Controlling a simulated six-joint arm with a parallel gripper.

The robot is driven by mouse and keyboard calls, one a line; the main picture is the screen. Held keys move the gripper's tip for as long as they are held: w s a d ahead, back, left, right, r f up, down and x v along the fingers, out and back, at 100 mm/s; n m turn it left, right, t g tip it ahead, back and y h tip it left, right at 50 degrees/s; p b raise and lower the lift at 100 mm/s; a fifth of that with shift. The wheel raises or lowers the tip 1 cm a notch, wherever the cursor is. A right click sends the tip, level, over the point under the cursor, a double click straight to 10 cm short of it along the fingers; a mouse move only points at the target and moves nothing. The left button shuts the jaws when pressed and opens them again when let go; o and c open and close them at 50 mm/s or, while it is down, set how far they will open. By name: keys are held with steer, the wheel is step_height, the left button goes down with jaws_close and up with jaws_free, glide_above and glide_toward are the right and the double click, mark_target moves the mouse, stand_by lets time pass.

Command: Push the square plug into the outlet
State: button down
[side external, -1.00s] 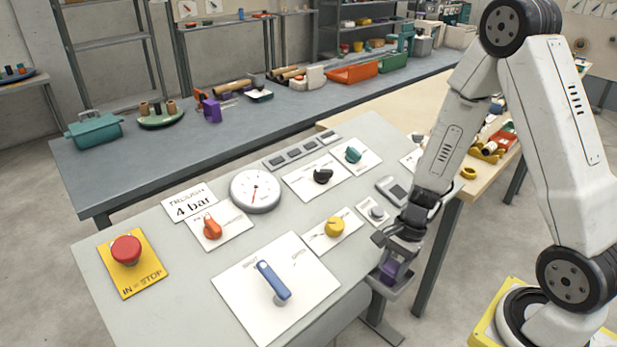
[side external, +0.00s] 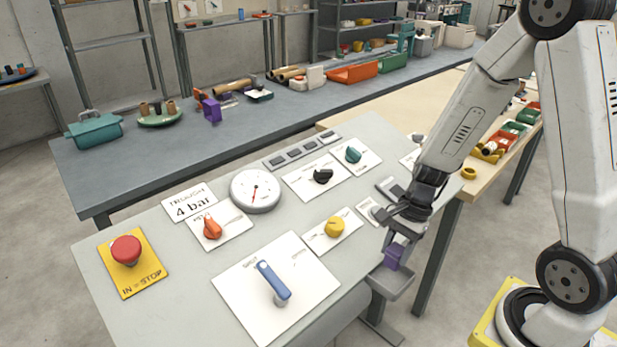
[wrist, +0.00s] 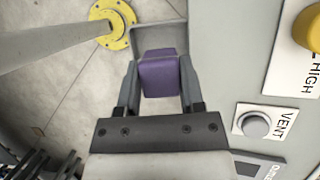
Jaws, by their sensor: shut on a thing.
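My gripper (side external: 400,240) is at the right edge of the grey control panel. It is shut on a purple block (side external: 394,257), which I take to be the square plug. In the wrist view the purple block (wrist: 161,75) sits between the two grey fingers, its square face showing. In the side view it is over or just inside a small grey tray (side external: 400,285) fixed at the panel's edge; I cannot tell whether it touches the tray. I cannot make out a square outlet for certain in either view.
The panel holds a blue lever (side external: 272,282), a yellow knob (side external: 335,226), an orange knob (side external: 212,228), a gauge (side external: 255,190) and a red stop button (side external: 126,249). A grey VENT button (wrist: 256,124) lies close to the right of my gripper. A bench with parts stands behind.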

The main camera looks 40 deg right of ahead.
mark_target(392, 252)
steer(key=shift+r, duration=2.35)
steer(key=shift+w+d, duration=0.1)
steer(key=w+d+r+t, duration=0.1)
steer(key=w+d, duration=0.3)
steer(key=d, duration=0.6)
steer(key=w+d+r+t, duration=0.2)
steer(key=w+d, duration=0.3)
steer(key=d, duration=0.5)
steer(key=shift+d+r+n, duration=0.2)
steer(key=shift+r+n, duration=0.05)
steer(key=shift+n, duration=0.15)
steer(key=shift+w+f, duration=0.15)
steer(key=shift+f, duration=0.05)
steer(key=shift+w+f, duration=0.25)
steer(key=shift+f, duration=0.6)
steer(key=shift+w+f, duration=0.3)
steer(key=shift+f, duration=0.5)
steer(key=shift+w+f, duration=0.25)
steer(key=shift+f, duration=0.6)
steer(key=shift+w+f, duration=0.2)
steer(key=shift+f, duration=0.4)
